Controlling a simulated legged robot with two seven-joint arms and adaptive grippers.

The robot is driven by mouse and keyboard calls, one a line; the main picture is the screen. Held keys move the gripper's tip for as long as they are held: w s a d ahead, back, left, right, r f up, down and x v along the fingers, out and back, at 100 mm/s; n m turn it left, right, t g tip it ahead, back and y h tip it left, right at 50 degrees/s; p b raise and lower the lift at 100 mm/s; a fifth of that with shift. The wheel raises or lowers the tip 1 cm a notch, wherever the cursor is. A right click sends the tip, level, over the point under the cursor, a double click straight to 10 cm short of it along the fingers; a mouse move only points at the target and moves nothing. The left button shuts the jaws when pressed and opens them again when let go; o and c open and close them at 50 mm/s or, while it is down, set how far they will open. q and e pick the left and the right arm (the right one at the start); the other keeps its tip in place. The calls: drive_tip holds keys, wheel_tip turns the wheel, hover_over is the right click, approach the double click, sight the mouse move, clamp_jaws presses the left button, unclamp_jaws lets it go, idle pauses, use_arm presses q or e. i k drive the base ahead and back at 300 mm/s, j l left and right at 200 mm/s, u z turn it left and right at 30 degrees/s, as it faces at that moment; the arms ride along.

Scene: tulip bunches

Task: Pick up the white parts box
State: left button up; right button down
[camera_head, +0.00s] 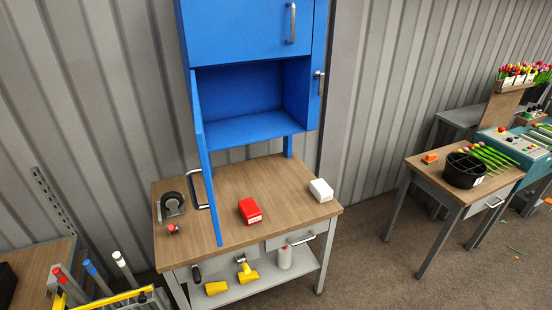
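The white parts box (321,190) sits on the right side of the wooden workbench top (275,185), near its right edge. It is a small upright block with nothing touching it that I can see. Neither of my grippers shows in the head view.
A red box (250,211) lies left of the white box. A blue cabinet (249,95) stands over the bench's back, its lower door (205,160) swung open toward me. A tape dispenser (171,205) sits at the left. Another table (430,164) with a black pot (464,171) stands right, across open floor.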

sight(322, 191)
drive_tip(key=i+l+z, duration=0.1)
drive_tip(key=i+l, duration=0.2)
drive_tip(key=l, duration=0.2)
drive_tip(key=i+l, duration=0.35)
drive_tip(key=l+z, duration=0.05)
drive_tip(key=l, duration=0.1)
